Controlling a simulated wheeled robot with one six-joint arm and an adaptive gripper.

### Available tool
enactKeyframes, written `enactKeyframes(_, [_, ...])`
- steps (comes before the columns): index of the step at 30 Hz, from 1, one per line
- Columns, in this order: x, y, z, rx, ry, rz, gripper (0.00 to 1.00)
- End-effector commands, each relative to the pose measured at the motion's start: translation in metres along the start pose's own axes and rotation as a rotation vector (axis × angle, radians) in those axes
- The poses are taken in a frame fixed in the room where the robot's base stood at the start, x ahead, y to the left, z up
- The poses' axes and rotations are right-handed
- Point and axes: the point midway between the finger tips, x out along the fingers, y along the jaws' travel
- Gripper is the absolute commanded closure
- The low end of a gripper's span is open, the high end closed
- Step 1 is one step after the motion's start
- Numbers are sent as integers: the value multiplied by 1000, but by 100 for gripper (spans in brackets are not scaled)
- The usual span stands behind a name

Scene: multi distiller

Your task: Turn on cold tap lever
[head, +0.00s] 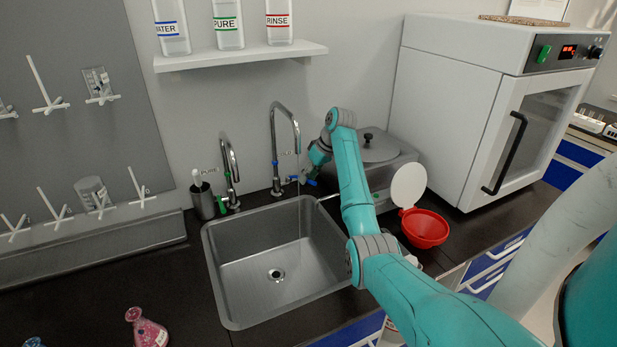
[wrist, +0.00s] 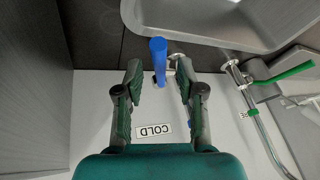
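The cold tap has a blue lever (wrist: 158,60), which shows in the wrist view pointing toward the sink, between my gripper's two fingers. My gripper (wrist: 158,70) is open; the fingers stand on either side of the lever with a visible gap to each. The COLD label (wrist: 153,131) is on the wall below it in that view. In the head view my gripper (head: 313,172) is at the right of the tall chrome tap (head: 273,150), beside its blue lever (head: 301,179). The fingers partly hide the lever there.
A steel sink (head: 226,283) lies in front of the taps. A second tap with a green lever (wrist: 287,72) stands beside it. A steel tank (head: 398,157) and a red funnel (head: 424,229) are to the right. A black cup (head: 203,202) stands left of the taps.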

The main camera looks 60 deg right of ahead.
Motion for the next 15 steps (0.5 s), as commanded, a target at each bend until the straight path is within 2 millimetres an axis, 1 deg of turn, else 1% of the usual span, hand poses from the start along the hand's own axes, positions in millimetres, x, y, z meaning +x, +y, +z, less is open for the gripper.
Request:
enactKeyframes(9, [-48, 1, -1, 0, 4, 3, 62])
enactKeyframes(12, [-59, 1, -1, 1, 3, 2, 62])
enactKeyframes(15, [-67, 1, 0, 1, 1, 1, 62])
